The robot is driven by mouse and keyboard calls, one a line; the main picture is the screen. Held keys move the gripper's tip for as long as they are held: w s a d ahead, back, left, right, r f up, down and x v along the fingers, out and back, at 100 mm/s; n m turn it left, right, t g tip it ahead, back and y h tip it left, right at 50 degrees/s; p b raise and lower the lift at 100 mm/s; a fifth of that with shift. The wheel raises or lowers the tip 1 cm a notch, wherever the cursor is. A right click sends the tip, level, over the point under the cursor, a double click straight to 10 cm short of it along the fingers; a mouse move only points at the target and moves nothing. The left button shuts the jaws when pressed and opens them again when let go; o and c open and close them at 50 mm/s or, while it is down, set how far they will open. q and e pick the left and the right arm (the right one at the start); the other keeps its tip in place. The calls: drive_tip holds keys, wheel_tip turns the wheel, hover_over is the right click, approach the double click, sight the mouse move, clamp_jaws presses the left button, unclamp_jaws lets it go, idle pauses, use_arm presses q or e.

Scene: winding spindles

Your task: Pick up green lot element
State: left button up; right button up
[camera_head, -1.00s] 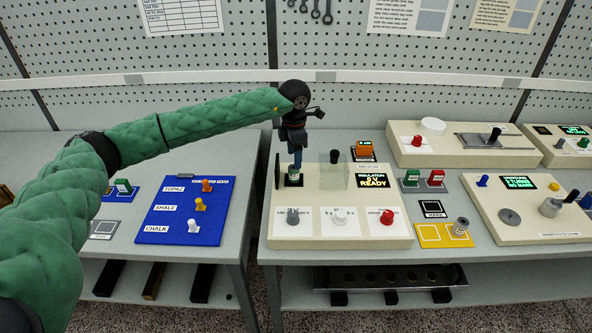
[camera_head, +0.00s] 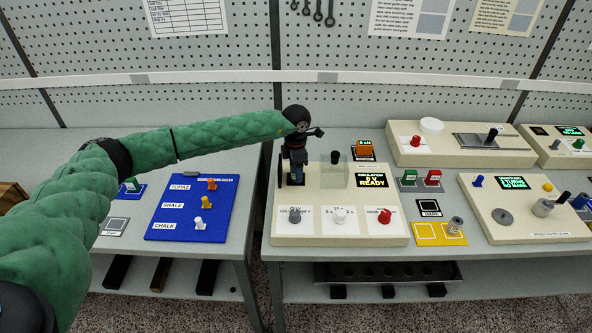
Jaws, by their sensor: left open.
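My left gripper (camera_head: 295,177), open, points down over the back left of the cream insulation tester (camera_head: 338,233). It hides the socket and whatever stands there. No piece clearly marked as the green lot element shows. Small green pieces in view are a green block (camera_head: 409,178) on a grey tile beside a red block (camera_head: 433,177), and a green piece (camera_head: 132,184) on a small blue plate at left, partly behind my left arm. My left gripper is apart from both. My right gripper is not in view.
A blue board (camera_head: 190,234) with pegs lies on the left table. The tester has several knobs and a display reading ready. A yellow tray (camera_head: 437,240) and another cream console (camera_head: 527,228) stand to the right. A gap separates the two tables.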

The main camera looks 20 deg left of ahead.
use_arm(q)
drive_tip(key=shift+f, duration=0.15)
drive_tip(key=c, duration=1.1)
